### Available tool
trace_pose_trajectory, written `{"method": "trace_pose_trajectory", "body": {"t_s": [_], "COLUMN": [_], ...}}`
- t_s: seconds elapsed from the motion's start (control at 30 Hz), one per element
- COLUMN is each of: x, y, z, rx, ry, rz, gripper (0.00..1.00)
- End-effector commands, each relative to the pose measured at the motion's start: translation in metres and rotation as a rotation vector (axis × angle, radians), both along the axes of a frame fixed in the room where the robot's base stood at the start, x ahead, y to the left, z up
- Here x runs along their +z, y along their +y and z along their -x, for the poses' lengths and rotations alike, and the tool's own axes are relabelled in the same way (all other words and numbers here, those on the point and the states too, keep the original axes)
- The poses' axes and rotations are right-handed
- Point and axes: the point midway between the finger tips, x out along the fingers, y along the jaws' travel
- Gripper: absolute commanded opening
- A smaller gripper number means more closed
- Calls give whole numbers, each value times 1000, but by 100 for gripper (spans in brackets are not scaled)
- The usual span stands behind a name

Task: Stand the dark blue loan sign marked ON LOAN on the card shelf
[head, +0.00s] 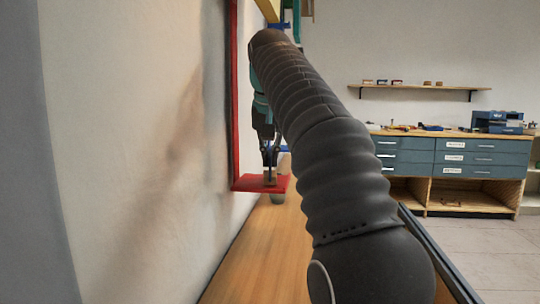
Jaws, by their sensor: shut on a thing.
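My gripper (270,174) points down over a red ledge (247,184) at the wall. Its fingers are shut on a small dull olive-brown thing (270,179), which shows only as a few pixels at the fingertips, at or just above the ledge. I cannot tell whether it touches the ledge. A patch of blue (283,148) shows behind the fingers; I cannot tell what it belongs to. No ON LOAN lettering is readable, and I cannot pick out the dark blue sign for certain. My arm covers much of the middle.
A red upright (234,90) rises from the ledge along the wall. A grey-green thing (278,198) shows just below the ledge. A long wooden top (255,255) runs underneath. Blue drawers (455,158) and a wall shelf (425,87) stand at the back right, with open floor before them.

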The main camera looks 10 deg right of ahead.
Motion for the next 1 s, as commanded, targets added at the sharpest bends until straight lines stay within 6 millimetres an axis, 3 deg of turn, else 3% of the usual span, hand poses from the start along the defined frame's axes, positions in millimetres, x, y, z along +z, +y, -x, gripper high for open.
{"method": "trace_pose_trajectory", "body": {"t_s": [0.43, 0.57, 1.0], "x": [-2, -2, 4], "y": [0, 0, 1], "z": [0, 0, 1], "rx": [0, 0, 0], "ry": [0, 0, -2], "rz": [0, 0, 0], "gripper": [0, 35, 35]}}
